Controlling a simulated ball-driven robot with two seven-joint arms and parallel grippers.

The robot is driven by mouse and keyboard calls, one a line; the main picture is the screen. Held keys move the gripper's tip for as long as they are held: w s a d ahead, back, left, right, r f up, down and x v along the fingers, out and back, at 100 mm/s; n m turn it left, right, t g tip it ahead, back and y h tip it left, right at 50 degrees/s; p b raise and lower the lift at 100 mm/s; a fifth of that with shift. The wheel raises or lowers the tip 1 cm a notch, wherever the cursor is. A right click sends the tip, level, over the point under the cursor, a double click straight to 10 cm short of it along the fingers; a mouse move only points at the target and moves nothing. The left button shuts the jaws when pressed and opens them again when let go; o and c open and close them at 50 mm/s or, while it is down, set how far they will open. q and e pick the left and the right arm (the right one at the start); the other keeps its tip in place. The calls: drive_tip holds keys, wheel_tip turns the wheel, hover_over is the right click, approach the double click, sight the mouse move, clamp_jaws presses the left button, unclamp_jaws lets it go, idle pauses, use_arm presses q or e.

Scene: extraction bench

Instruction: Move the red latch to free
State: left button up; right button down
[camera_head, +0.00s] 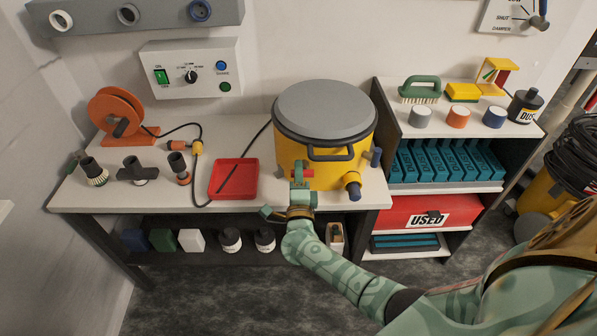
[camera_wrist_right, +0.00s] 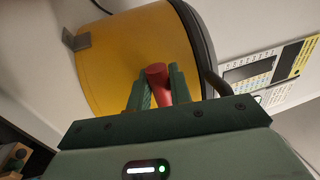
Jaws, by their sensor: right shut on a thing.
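The red latch (camera_head: 308,173) is on the front of the yellow drum (camera_head: 334,171), below its grey lid (camera_head: 325,108). My right gripper (camera_head: 302,173) is at the drum's front. In the right wrist view my right gripper (camera_wrist_right: 157,90) is shut on the red latch (camera_wrist_right: 158,78), with one green finger on each side. The fingers hide part of the latch, so I cannot tell its exact setting. My left gripper is not in view.
A red tray (camera_head: 233,179) lies on the bench left of the drum. A blue-ended port (camera_head: 353,187) sticks out at the drum's lower right. A shelf unit (camera_head: 411,224) stands close on the right. Several nozzles and a cable reel (camera_head: 117,114) are at the left.

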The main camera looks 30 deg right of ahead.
drive_tip(key=shift+s+d+f, duration=0.1)
drive_tip(key=shift+s+f, duration=0.05)
drive_tip(key=shift+f, duration=0.1)
drive_tip(key=c, duration=1.3)
unclamp_jaws()
drive_tip(key=shift+d, duration=0.1)
drive_tip(key=shift+c, duration=0.2)
drive_tip(key=shift+r, duration=0.15)
drive_tip(key=shift+s+a, duration=0.2)
drive_tip(key=shift+a, duration=0.05)
drive_tip(key=p+v, duration=0.1)
drive_tip(key=v, duration=1.4)
drive_tip(key=shift+s, duration=0.45)
